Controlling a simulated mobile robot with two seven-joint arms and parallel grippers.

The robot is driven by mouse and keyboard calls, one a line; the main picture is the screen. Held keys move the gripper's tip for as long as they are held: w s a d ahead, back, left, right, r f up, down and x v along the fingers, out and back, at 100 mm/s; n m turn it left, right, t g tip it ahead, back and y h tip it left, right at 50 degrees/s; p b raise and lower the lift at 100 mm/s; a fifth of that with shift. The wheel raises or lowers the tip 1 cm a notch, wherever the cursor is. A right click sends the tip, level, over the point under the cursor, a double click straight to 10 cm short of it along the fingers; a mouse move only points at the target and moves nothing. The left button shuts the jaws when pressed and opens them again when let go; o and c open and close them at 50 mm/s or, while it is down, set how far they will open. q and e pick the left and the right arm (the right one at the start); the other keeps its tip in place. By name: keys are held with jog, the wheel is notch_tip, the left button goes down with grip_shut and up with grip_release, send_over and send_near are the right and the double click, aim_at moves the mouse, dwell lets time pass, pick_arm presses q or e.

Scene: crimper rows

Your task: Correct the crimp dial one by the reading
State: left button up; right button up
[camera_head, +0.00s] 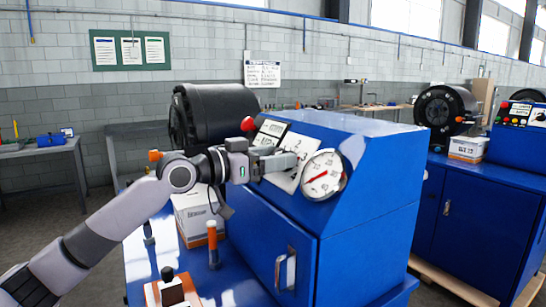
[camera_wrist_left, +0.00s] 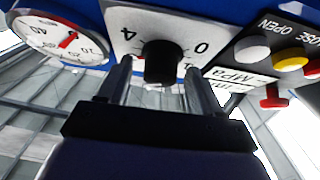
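The crimp dial is a black knob (camera_wrist_left: 161,62) on a white number plate (camera_wrist_left: 125,20) in the left wrist view. In the head view my gripper hides the knob, and part of the plate (camera_head: 286,181) shows. My left gripper (camera_head: 292,161) is open at the panel, its fingertips on either side of the knob, with gaps visible. I cannot tell how deep the fingers reach. A round white gauge (camera_head: 323,175) with a red needle sits right of the plate; it also shows in the left wrist view (camera_wrist_left: 50,38). My right gripper is not in view.
The blue crimper (camera_head: 345,240) fills the middle. Grey, yellow (camera_wrist_left: 291,58) and red buttons sit beside the dial, near a red knob (camera_wrist_left: 273,100). A white box (camera_head: 192,222) and an orange-topped tool (camera_head: 212,236) stand below my arm. Another crimper (camera_head: 470,220) stands right.

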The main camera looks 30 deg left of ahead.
pick_arm(q)
jog(key=c, duration=0.9)
jog(key=shift+c, duration=0.2)
jog(key=shift+f, duration=0.1)
